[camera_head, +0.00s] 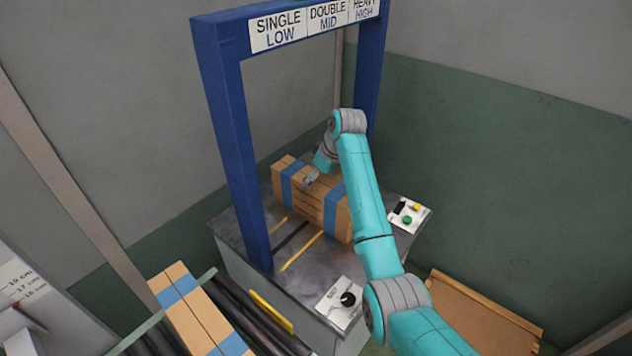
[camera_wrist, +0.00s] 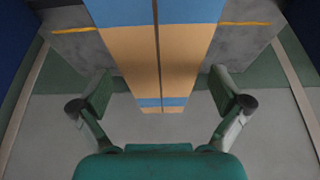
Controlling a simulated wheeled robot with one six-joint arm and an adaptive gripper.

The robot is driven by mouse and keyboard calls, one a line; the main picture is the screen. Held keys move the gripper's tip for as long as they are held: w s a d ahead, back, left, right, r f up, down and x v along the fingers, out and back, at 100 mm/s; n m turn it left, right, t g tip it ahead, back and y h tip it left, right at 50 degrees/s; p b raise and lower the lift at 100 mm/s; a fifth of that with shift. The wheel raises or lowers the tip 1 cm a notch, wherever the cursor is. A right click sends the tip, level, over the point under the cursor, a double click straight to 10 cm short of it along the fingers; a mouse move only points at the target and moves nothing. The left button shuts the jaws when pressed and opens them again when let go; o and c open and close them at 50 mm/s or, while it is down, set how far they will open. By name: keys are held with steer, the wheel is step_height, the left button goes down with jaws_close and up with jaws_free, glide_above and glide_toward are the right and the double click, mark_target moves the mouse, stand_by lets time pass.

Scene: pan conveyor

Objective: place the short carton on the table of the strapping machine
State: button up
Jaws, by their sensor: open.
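A brown carton (camera_head: 308,205) with two blue bands lies on the grey table (camera_head: 290,262) of the strapping machine, under its blue arch (camera_head: 232,150). In the wrist view this carton (camera_wrist: 150,62) runs between my two fingers. My gripper (camera_head: 311,180) is over the carton's top in the head view. In the wrist view my gripper (camera_wrist: 165,90) is open, one finger on each side with a gap to the carton. A second carton (camera_head: 195,312) with blue bands lies on the rollers at lower left. My arm hides part of the table.
A dial box (camera_head: 341,303) sits at the table's front corner, and a button box (camera_head: 409,215) at its right edge. Dark rollers (camera_head: 240,312) run beside the table. A brown wooden piece (camera_head: 480,318) stands at lower right. A height scale (camera_head: 22,290) is at far left.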

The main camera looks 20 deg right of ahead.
steer(key=v, duration=1)
